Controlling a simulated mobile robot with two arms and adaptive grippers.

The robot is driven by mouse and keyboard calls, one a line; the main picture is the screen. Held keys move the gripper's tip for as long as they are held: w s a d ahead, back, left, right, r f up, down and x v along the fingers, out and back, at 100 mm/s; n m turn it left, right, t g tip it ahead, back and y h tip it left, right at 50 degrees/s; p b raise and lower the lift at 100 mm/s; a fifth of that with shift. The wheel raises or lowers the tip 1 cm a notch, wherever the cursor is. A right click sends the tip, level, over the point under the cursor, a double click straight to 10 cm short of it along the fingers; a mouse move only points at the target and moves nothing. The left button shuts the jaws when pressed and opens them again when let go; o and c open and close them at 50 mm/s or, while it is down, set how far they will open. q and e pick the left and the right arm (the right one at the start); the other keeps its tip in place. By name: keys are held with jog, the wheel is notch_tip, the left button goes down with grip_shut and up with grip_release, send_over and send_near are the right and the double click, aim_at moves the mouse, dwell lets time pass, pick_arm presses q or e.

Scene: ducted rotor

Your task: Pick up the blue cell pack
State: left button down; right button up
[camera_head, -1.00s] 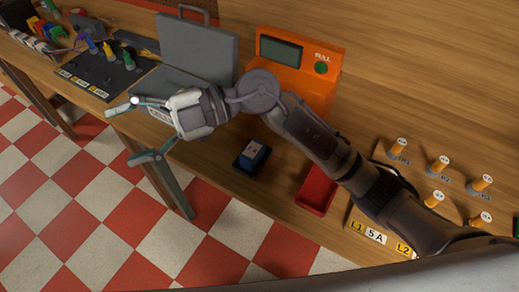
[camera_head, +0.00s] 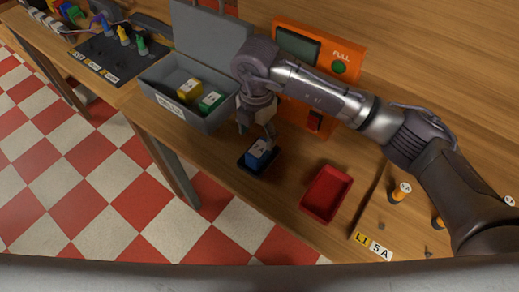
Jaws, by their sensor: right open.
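The blue cell pack (camera_head: 259,156), a small blue block with a light label on top, sits in a low dark tray (camera_head: 245,167) near the table's front edge. My right gripper (camera_head: 257,134) points down just above and behind the blue pack, its fingers open. Part of the fingers is hidden by the wrist, and I cannot tell whether they touch the pack. My left gripper is not in view.
A grey case (camera_head: 168,113) with its lid up stands left of my gripper, with a yellow pack (camera_head: 189,90) and a green pack (camera_head: 210,101) inside. An orange charger (camera_head: 355,64) is behind my arm. A red tray (camera_head: 325,195) lies to the right.

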aim_at(259, 148)
jog(key=f+p, duration=0.1)
jog(key=f, duration=0.2)
jog(key=f+p, duration=0.1)
jog(key=f, duration=0.1)
jog(key=shift+s+d+f+p, duration=0.25)
jog(key=shift+s+d+p, duration=0.05)
jog(key=shift+f, duration=0.3)
grip_shut()
jog(key=shift+r, duration=0.1)
